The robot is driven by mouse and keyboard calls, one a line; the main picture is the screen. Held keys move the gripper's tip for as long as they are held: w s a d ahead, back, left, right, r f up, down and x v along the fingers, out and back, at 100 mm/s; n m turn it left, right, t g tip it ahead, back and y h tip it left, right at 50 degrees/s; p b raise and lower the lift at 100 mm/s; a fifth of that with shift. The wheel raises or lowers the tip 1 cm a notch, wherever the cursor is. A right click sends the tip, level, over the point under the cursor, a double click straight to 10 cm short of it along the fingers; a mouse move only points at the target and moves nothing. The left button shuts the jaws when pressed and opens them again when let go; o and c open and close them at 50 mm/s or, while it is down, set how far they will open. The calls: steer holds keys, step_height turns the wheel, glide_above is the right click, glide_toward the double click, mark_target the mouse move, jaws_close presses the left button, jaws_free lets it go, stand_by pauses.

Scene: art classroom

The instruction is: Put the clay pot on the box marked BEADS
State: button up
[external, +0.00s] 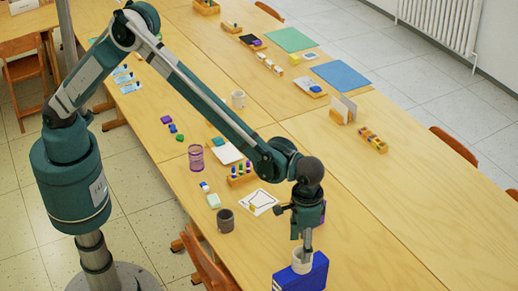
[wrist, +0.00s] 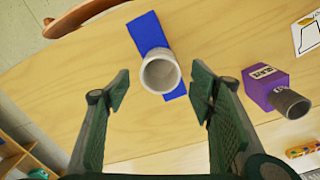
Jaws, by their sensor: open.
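A pale grey pot (external: 302,261) stands upright on a blue box (external: 318,275) at the table's near edge. In the wrist view the pot (wrist: 160,73) shows its open round mouth, with the blue box (wrist: 148,32) under it. I cannot read any label on the blue box.
A dark grey cup (external: 225,220) stands nearer the table's left edge. A card with a drawing (external: 259,202), a pen rack (external: 241,177) and a purple mesh cup (external: 196,157) lie farther back. The table right of the blue box is clear.

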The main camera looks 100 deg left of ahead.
step_height(320, 180, up, 4)
steer(key=shift+r, duration=0.2)
steer(key=shift+r, duration=0.1)
stand_by(0.7)
steer(key=s+a+r+m+t, duration=0.15)
steer(key=s+a+r, duration=0.45)
steer(key=s+r, duration=0.6)
steer(key=s+a+r+m+t, duration=0.15)
steer(key=s+a+r, duration=0.45)
steer(key=s+r, duration=0.6)
steer(key=s+a+f+t, duration=0.1)
steer(key=s+a, duration=0.1)
steer(key=s, duration=0.8)
steer(key=s+a+f+m+t, duration=0.1)
steer(key=s+a, duration=0.2)
steer(key=s, duration=0.6)
steer(key=s+a+t, duration=0.2)
steer(key=s, duration=0.8)
steer(key=shift+s+a+f, duration=0.35)
steer(key=shift+a+f, duration=0.05)
